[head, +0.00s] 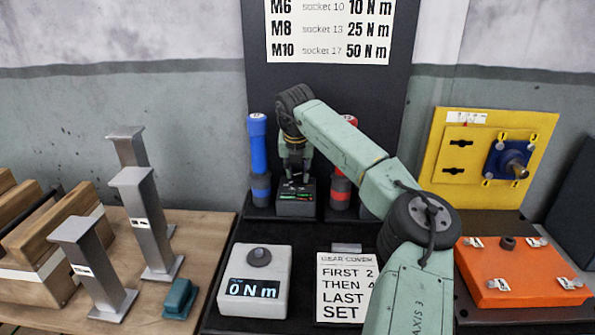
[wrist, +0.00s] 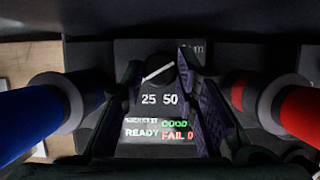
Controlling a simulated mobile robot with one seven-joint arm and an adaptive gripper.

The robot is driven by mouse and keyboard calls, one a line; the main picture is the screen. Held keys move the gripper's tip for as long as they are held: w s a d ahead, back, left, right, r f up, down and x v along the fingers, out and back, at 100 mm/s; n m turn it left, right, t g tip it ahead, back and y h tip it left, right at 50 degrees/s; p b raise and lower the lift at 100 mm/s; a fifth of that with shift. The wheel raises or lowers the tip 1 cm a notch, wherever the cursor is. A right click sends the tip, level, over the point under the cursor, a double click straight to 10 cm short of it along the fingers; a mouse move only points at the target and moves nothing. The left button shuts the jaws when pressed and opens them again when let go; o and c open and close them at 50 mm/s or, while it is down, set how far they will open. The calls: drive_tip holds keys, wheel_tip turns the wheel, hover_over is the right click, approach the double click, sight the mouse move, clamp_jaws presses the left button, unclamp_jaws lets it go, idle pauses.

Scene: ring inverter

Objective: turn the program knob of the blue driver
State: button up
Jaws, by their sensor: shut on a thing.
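The blue driver (head: 258,150) stands upright in the dark rack, left of my gripper; its blue body (wrist: 38,112) fills the left of the wrist view. To its right is a dark controller box (head: 296,209), whose face (wrist: 160,152) shows 25, 50, READY, GOOD and FAIL 0. The program knob (wrist: 158,68) is dark with a white pointer line slanting up to the right. My gripper (head: 296,178) points down over this box. In the wrist view, my gripper's fingers (wrist: 160,72) are shut on the knob, one on each side. The knob is hidden in the head view.
A red driver (head: 340,188) stands close on the right. In front are a grey 0 N m meter (head: 267,308) and a printed card (head: 345,272). Grey metal posts (head: 146,225) stand left. A yellow panel (head: 440,165) and an orange cover (head: 515,280) are at right.

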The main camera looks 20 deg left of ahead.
clamp_jaws()
drive_tip(key=shift+n, duration=0.3)
drive_tip(key=n, duration=0.1)
drive_tip(key=n+y, duration=0.1)
drive_tip(key=n, duration=0.2)
drive_tip(key=shift+w+d+g+y, duration=0.1)
drive_tip(key=shift+d+g+y, duration=0.2)
drive_tip(key=shift+g, duration=0.1)
drive_tip(key=shift+w+n+g+y, duration=0.1)
drive_tip(key=shift+n+g+y, duration=0.25)
drive_tip(key=shift+n, duration=0.85)
drive_tip(key=shift+n+g+y, duration=0.25)
drive_tip(key=shift+n+g, duration=0.1)
drive_tip(key=shift+n, duration=0.85)
drive_tip(key=o, duration=1)
unclamp_jaws()
